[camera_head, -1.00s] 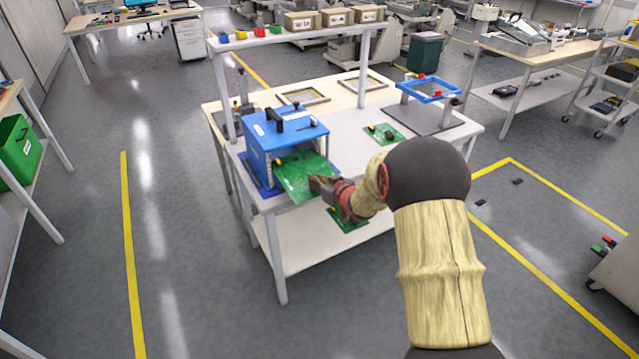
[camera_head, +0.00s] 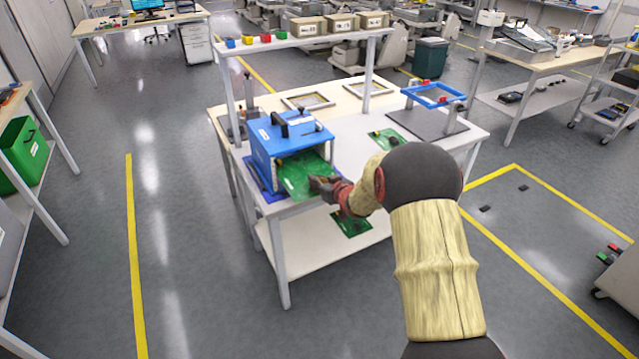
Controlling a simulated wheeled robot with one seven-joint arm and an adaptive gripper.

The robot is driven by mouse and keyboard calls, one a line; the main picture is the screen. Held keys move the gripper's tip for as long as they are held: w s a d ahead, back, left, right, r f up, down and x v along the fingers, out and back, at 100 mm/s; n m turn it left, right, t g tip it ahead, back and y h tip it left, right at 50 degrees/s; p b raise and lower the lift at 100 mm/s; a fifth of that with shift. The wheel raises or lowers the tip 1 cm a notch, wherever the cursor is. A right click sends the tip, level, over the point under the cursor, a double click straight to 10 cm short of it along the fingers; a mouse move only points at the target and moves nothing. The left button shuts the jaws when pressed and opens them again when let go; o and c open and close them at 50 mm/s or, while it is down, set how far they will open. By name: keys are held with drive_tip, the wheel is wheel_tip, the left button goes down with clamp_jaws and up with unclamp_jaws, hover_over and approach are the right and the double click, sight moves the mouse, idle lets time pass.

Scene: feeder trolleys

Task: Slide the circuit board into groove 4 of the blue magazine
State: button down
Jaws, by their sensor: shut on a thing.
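The blue magazine (camera_head: 266,146) stands on the near left corner of the white table, with a black handle on its top. Its open side faces right and toward me. The green circuit board (camera_head: 304,181) lies roughly level at this opening, its far part inside the magazine and its near part sticking out. My gripper (camera_head: 326,186) is shut on the board's near right edge. The grooves are hidden, so I cannot tell which groove the board is in.
Another green board (camera_head: 390,138) with dark parts lies on the table right of the magazine. A blue frame (camera_head: 433,95) stands at the right on a dark plate. Another green board (camera_head: 351,222) lies on the lower shelf. A raised shelf (camera_head: 300,42) with small bins and boxes spans the table.

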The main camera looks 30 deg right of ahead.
drive_tip(key=shift+w+r, duration=0.1)
drive_tip(key=shift+w, duration=0.35)
drive_tip(key=shift+w, duration=0.1)
drive_tip(key=shift+w+a+p, duration=0.1)
drive_tip(key=shift+w+p, duration=0.2)
drive_tip(key=shift+w, duration=1.15)
drive_tip(key=shift+w, duration=0.2)
drive_tip(key=shift+w+p, duration=0.35)
drive_tip(key=shift+w, duration=1)
drive_tip(key=c, duration=1.7)
unclamp_jaws()
drive_tip(key=shift+f, duration=0.25)
